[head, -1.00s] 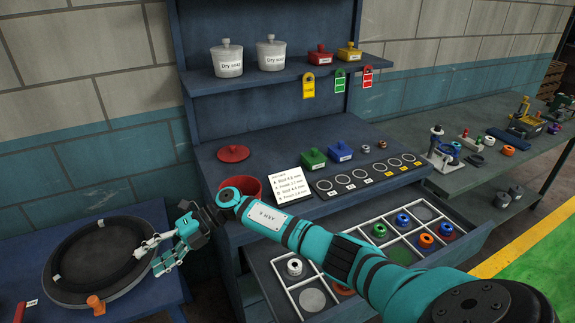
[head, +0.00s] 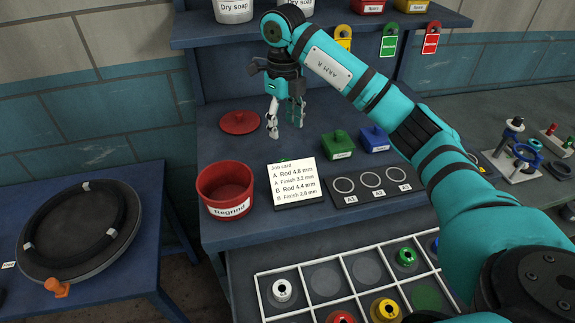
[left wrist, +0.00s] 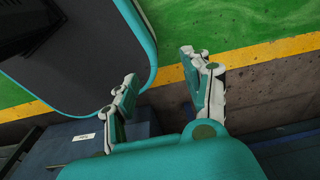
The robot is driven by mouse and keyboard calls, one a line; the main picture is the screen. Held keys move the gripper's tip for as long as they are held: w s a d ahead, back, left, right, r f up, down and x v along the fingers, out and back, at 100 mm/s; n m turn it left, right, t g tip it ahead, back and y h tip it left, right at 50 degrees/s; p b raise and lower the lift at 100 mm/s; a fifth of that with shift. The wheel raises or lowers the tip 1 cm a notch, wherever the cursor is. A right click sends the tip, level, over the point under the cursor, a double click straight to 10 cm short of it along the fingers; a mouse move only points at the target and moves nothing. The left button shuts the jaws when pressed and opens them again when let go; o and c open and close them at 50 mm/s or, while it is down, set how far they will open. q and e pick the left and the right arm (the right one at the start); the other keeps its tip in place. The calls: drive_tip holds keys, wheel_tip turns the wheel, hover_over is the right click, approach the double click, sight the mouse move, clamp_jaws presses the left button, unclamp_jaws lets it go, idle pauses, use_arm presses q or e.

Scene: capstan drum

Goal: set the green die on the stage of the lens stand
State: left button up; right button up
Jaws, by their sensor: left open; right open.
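The green die (head: 405,257), a small round piece with a hole, sits in a compartment of the white-divided drawer (head: 310,267). What seems to be the lens stand (head: 519,155), with a white base and a blue ring, is at the right on the bench; its stage is hard to make out. My right gripper (head: 286,128) is open and empty, pointing down above the blue bench near the red lid, well left of the die. My left gripper (left wrist: 160,65) is open and empty in the left wrist view, over the floor; it is out of the head view.
White, red and yellow dies share the drawer. A red Regrind bin (head: 226,188), job card (head: 298,183), ringed black plate (head: 375,190), green box (head: 338,147) and blue box (head: 374,140) stand on the bench. A shelf (head: 330,30) overhangs. The drum (head: 80,230) is at left.

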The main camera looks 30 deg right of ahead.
approach(285, 160)
drive_tip(key=shift+s+a+f, duration=0.35)
drive_tip(key=shift+s+a, duration=0.1)
drive_tip(key=shift+s, duration=0.25)
drive_tip(key=f, duration=0.2)
drive_tip(key=f+p, duration=0.1)
drive_tip(key=shift+d+f, duration=0.15)
drive_tip(key=shift+d, duration=0.1)
wheel_tip(285, 160, down, 5)
drive_tip(key=shift+w+r+p, duration=0.1)
drive_tip(key=shift+r+p, duration=0.05)
drive_tip(key=shift+p, duration=0.55)
drive_tip(key=shift+f, duration=0.45)
use_arm(q)
drive_tip(key=shift+w+d+r, duration=0.15)
drive_tip(key=shift+d+r, duration=0.1)
drive_tip(key=shift+r, duration=0.4)
drive_tip(key=shift+w+d+r, duration=0.15)
drive_tip(key=shift+d+r, duration=0.05)
drive_tip(key=shift+r, duration=0.4)
use_arm(e)
clamp_jaws()
